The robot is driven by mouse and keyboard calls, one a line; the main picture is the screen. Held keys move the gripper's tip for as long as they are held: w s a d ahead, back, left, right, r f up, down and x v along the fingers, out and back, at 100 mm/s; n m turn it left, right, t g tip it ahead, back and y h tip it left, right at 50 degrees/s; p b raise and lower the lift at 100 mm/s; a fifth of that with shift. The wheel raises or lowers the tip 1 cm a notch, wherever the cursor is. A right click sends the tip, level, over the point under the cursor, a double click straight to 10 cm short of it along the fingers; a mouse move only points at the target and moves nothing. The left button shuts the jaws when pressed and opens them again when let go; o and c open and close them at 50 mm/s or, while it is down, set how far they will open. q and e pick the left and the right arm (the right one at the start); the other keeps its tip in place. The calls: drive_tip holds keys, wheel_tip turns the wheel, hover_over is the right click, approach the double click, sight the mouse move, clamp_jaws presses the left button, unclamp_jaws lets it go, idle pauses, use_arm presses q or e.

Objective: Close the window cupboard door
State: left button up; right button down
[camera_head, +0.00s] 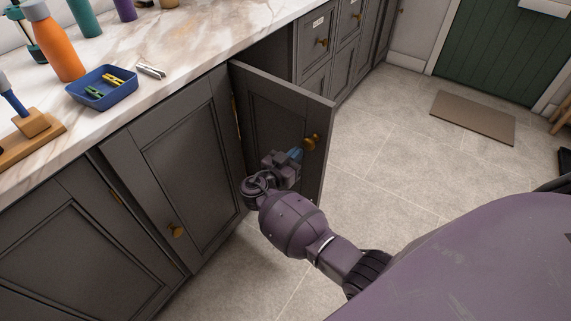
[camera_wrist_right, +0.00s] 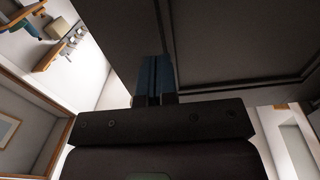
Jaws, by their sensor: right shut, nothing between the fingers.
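A dark grey cupboard door (camera_head: 275,103) stands open in the head view, swung out from the cabinet front into the room. Its round brass knob (camera_head: 311,143) sits near the free edge. My right gripper (camera_head: 296,153) is at the door's face, just left of and below the knob, with its blue fingertips shut and empty. In the right wrist view the shut fingers (camera_wrist_right: 155,80) lie in front of the dark door panel (camera_wrist_right: 235,45); whether they touch it I cannot tell. The cupboard's inside is hidden. My left gripper is not in view.
A marble worktop (camera_head: 190,40) carries an orange bottle (camera_head: 56,45), a blue tray (camera_head: 103,95) with pegs and a wooden stand (camera_head: 35,125). A neighbouring cupboard door (camera_head: 185,155) is at the left. Tiled floor (camera_head: 385,150) is clear to the right, up to a brown mat (camera_head: 472,117).

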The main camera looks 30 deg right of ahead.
drive_tip(key=shift+x, duration=1.1)
